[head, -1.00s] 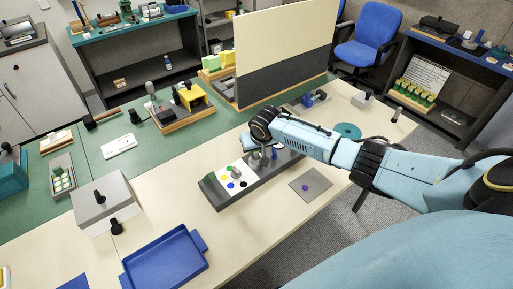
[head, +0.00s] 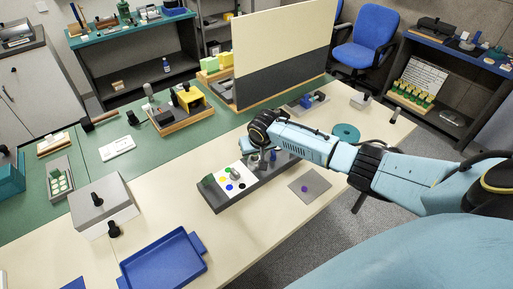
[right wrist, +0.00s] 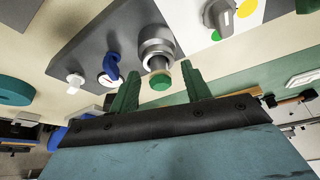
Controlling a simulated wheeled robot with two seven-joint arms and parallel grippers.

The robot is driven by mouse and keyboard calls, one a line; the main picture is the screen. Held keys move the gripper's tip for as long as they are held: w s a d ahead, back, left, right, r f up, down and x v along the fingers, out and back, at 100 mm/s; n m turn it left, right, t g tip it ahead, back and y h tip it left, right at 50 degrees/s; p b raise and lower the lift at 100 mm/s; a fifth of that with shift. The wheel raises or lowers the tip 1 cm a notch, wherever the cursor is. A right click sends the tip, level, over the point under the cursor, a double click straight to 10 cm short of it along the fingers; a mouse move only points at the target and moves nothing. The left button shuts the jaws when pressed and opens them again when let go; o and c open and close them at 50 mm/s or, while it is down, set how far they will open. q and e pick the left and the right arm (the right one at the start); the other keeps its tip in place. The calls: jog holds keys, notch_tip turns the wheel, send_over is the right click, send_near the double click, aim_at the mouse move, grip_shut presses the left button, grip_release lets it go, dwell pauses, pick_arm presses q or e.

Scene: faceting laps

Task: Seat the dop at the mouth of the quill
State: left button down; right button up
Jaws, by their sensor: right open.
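In the right wrist view, the quill (right wrist: 156,44) is a grey metal cylinder with a wide collar on a dark grey fixture. A short dop with a green end (right wrist: 160,83) lies in line with the quill's mouth. Whether it is fully seated cannot be told. My right gripper (right wrist: 160,82) is open, with one green finger on each side of the dop and visible gaps. In the head view my right gripper (head: 258,160) is over the fixture (head: 230,203), and my wrist hides much of the quill. My left gripper is not in view.
A grey pad (head: 311,186) with a purple dot and a blue tray (head: 165,262) lie nearby. Bench between is clear.

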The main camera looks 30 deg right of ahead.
jog(key=p+v, duration=0.1)
jog(key=v, duration=1.2)
jog(key=shift+r, duration=0.1)
